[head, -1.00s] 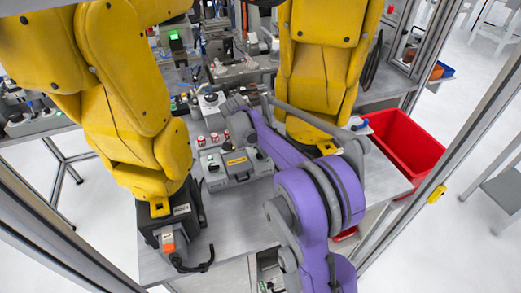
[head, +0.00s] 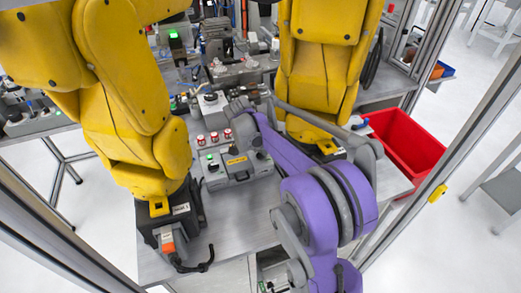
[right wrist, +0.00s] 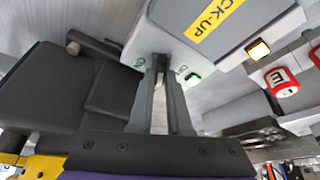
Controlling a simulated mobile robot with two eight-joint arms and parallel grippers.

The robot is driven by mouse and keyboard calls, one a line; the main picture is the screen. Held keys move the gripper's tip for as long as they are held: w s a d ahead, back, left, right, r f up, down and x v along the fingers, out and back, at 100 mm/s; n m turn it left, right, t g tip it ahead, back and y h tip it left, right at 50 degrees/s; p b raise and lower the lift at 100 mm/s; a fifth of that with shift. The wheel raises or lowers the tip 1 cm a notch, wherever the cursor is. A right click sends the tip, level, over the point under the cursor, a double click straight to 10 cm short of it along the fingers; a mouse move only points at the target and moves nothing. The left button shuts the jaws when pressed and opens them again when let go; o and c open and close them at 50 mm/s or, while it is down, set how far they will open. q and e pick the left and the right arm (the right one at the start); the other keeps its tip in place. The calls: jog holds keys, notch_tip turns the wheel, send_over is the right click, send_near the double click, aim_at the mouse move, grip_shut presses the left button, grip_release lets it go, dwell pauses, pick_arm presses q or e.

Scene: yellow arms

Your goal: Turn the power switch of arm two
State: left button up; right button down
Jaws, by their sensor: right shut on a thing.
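Arm two (head: 318,75) is the right-hand yellow arm. In the right wrist view, my right gripper (right wrist: 167,68) is shut at the edge of a box face, beside green marks. It holds a small switch knob, mostly hidden between its fingers. My left gripper is not in view.
A red bin (head: 405,143) stands right of the table. A dark block (right wrist: 65,95) is left of the fingers in the right wrist view. Red buttons (right wrist: 281,80) and a lit yellow button (right wrist: 258,49) are to their right.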

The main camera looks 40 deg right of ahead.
jog(key=n+t, duration=0.1)
jog(key=n, duration=0.2)
jog(key=n+t+y, duration=0.1)
jog(key=n, duration=0.2)
jog(key=shift+b, duration=0.4)
jog(key=n+y, duration=0.1)
jog(key=n, duration=0.2)
jog(key=n+t+y, duration=0.1)
jog(key=n, duration=0.2)
dwell(0.3)
jog(key=c, duration=0.9)
grip_release()
jog(key=shift+o, duration=0.2)
jog(key=shift+r, duration=0.1)
jog(key=v, duration=1)
jog(key=shift+s+r, duration=0.2)
jog(key=shift+s, duration=0.2)
